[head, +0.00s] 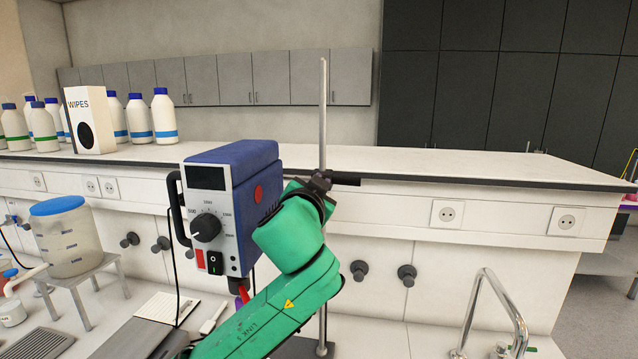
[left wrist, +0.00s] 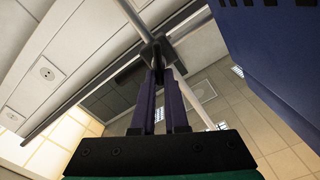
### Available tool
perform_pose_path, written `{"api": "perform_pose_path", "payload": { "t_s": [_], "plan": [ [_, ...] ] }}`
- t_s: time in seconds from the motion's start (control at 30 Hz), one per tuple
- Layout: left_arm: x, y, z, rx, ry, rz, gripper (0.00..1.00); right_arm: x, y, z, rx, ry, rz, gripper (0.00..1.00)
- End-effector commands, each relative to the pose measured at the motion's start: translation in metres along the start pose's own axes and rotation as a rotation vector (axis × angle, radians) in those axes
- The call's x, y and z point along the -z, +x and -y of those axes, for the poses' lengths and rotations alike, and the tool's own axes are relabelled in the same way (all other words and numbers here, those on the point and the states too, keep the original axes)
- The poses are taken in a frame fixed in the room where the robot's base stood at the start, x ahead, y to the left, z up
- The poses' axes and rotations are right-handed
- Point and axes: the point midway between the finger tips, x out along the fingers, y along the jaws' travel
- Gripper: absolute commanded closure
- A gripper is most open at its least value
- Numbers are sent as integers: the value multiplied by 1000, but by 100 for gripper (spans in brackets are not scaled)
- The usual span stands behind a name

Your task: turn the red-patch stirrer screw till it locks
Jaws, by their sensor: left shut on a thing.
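The stirrer (head: 230,185) is a blue and grey box with a dial, a dark display and a round red patch (head: 258,194) on its side. It sits beside an upright metal rod (head: 323,110). My left gripper (head: 320,182) is at the rod, right of the stirrer; my green forearm and wrist hide part of the stirrer's side. In the left wrist view its purple fingers (left wrist: 157,75) are close together, shut on a small dark screw (left wrist: 152,53) by the rod. The screw is mostly hidden in the head view. My right gripper is not in view.
A white beaker with a blue lid (head: 62,235) stands on a stand at left. A wipes box (head: 90,120) and several bottles (head: 165,116) are on the back shelf. A tap (head: 490,300) rises at the lower right. The shelf right of the rod is clear.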

Motion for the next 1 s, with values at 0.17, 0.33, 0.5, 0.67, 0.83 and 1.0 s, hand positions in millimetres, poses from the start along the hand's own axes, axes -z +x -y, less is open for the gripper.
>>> {"api": "perform_pose_path", "payload": {
  "t_s": [0.17,0.33,0.5,0.67,0.83,1.0],
  "plan": [
    [-3,1,-1,0,63,7,100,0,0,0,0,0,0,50],
    [-2,1,-1,1,89,7,100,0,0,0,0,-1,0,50],
    [-2,1,-1,1,93,6,100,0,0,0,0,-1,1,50],
    [-2,1,0,2,92,6,100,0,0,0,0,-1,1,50],
    [-2,1,0,2,92,4,55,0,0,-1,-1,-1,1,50],
    [-1,0,0,2,92,2,55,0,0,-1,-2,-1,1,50]
  ]
}}
